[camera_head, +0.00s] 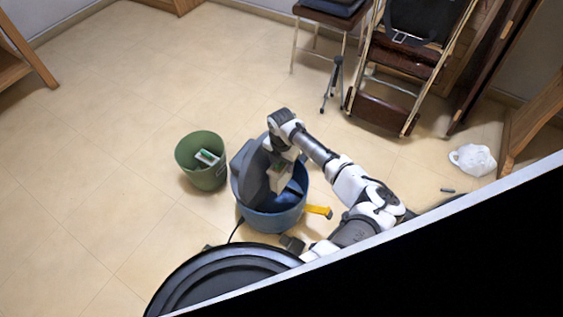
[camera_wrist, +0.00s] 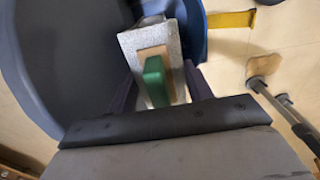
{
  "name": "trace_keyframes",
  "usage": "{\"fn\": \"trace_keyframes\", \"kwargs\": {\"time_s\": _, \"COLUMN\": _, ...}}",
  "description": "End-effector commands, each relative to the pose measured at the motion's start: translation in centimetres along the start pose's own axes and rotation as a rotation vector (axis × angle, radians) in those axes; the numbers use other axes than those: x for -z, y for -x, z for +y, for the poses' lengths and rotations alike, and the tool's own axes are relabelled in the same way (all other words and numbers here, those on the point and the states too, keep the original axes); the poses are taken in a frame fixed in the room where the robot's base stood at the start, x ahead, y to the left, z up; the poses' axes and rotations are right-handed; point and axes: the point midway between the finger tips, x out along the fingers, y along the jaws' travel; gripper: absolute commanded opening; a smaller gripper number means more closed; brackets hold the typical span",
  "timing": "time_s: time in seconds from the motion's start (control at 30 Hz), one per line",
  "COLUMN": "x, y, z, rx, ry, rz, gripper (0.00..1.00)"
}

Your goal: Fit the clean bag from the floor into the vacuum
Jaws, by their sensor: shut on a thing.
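The vacuum (camera_head: 272,221) is a blue round tub on the floor, with its dark grey lid (camera_head: 250,170) tilted up at the left. My gripper (camera_head: 283,160) is over the open tub, shut on a pale grey bag (camera_head: 280,179). In the wrist view the bag (camera_wrist: 178,42) has a tan card plate (camera_wrist: 143,57) and a green collar (camera_wrist: 155,82), held between my fingers (camera_wrist: 160,85). The bag's far end overlaps the tub's inside; I cannot tell if it touches. The lid (camera_wrist: 70,60) is close on the left and the blue rim (camera_wrist: 196,35) on the right.
A green bin (camera_head: 203,174) beside the vacuum holds another pale bag (camera_head: 208,157) with green. A yellow latch (camera_head: 318,211) sticks out from the tub. A white crumpled thing (camera_head: 473,159) lies at the right. Chairs and a small tripod (camera_head: 333,86) stand behind. The left floor is clear.

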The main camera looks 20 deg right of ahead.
Motion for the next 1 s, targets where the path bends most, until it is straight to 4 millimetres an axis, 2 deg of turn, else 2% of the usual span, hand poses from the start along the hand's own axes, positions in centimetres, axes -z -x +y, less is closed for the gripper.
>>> {"fn": "trace_keyframes", "kwargs": {"time_s": 1.0, "x": 0.0, "y": -3.1, "z": 0.0, "rx": 0.000, "ry": 0.000, "rz": 0.000, "gripper": 0.12}}
